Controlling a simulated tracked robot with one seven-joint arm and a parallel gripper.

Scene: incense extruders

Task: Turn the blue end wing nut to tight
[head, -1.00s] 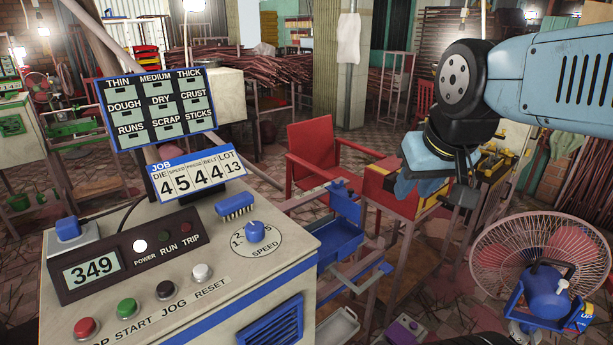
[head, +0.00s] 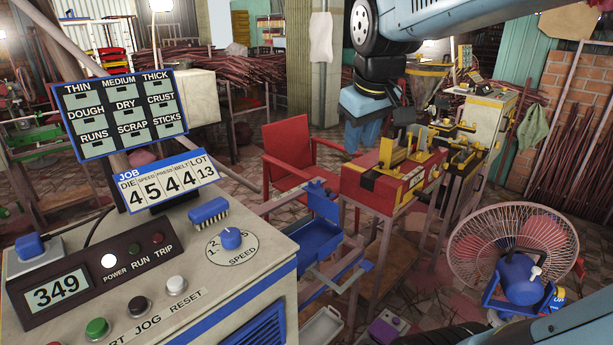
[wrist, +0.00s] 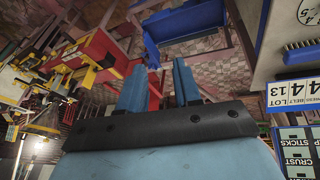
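My gripper (head: 363,138) hangs in the air in front of the red chair, pointing down, with its blue fingers showing below a dark wrist. In the wrist view its two fingers (wrist: 158,72) stand apart with nothing between them. A blue winged piece (head: 319,188) stands at the back end of a blue tray, below and left of my gripper; it looks like a wing nut, but I cannot be sure. A similar small blue piece shows beyond the fingers in the wrist view (wrist: 152,56). Whether it is tight or loose cannot be told.
A blue tray (head: 321,240) sits on a rail frame beside the control cabinet (head: 225,290). A red bench (head: 375,192) with yellow fittings stands right of it. The red chair (head: 289,150) is behind. A fan (head: 510,245) stands at right front.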

